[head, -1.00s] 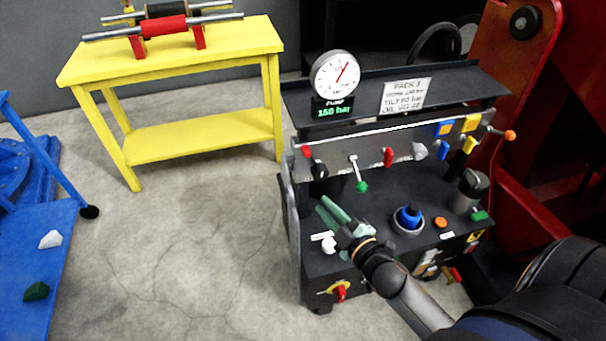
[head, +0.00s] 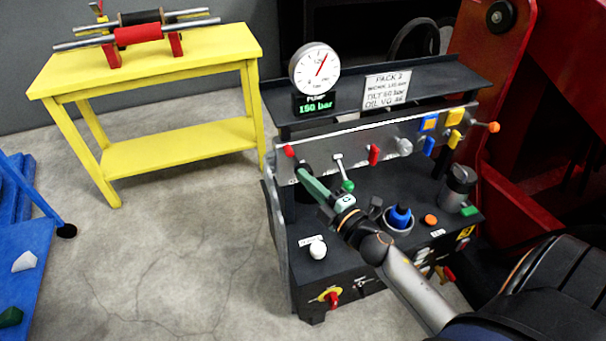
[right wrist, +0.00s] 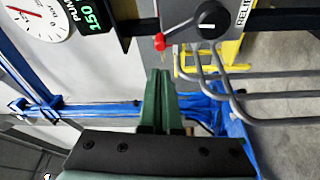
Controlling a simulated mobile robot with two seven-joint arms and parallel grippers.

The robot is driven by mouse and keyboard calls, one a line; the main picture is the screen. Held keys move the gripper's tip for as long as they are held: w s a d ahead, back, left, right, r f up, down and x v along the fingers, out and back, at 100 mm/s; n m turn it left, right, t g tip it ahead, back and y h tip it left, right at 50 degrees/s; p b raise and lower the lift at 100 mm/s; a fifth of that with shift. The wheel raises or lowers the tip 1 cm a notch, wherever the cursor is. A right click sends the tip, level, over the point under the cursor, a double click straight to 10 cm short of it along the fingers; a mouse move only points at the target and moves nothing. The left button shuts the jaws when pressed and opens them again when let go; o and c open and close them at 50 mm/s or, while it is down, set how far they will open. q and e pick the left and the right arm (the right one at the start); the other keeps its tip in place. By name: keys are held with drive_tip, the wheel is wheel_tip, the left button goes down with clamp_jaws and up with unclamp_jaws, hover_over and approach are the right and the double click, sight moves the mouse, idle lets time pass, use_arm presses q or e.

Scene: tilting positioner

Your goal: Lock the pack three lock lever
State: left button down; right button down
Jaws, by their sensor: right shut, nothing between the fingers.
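The front panel (head: 330,152) of the pack carries a small lever with a red ball knob (head: 288,151) at its left end. That red knob (right wrist: 159,41) also shows in the right wrist view, close beyond the fingertips. A lever with a green knob (head: 347,186) and a red lever (head: 374,155) sit further right. I cannot read which one is the lock lever. My right gripper (head: 303,173) is shut and empty, its green fingers pointing up-left just below the left red knob. Its fingers (right wrist: 160,75) are together in the right wrist view. My left gripper is out of view.
A gauge (head: 315,68) and a 150 bar display (head: 314,104) stand above the panel. A white knob (head: 318,249) and blue cap (head: 400,217) are on the deck. A yellow table (head: 150,75) stands behind left.

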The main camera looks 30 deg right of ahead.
sight(295, 160)
drive_tip(key=w, duration=0.8)
drive_tip(key=shift+a+r, duration=0.25)
drive_tip(key=shift+a, duration=0.1)
drive_tip(key=d+m, duration=0.1)
drive_tip(key=d+m+b, duration=0.1)
drive_tip(key=m, duration=0.1)
drive_tip(key=d+r+m+t, duration=0.1)
drive_tip(key=shift+s+h+b, duration=0.3)
drive_tip(key=shift+b, duration=0.05)
drive_tip(key=shift+s+d+r+m+t+h, duration=0.15)
drive_tip(key=shift+d+m, duration=0.2)
drive_tip(key=shift+m, duration=0.25)
drive_tip(key=shift+d+r+m+t+h, duration=0.15)
drive_tip(key=shift+d+m, duration=0.15)
drive_tip(key=shift+m, duration=0.3)
drive_tip(key=m, duration=0.1)
drive_tip(key=d+m, duration=0.1)
drive_tip(key=d+m+h, duration=0.1)
drive_tip(key=shift+s+t+b, duration=0.25)
drive_tip(key=shift+t+b, duration=0.05)
drive_tip(key=shift+f, duration=0.1)
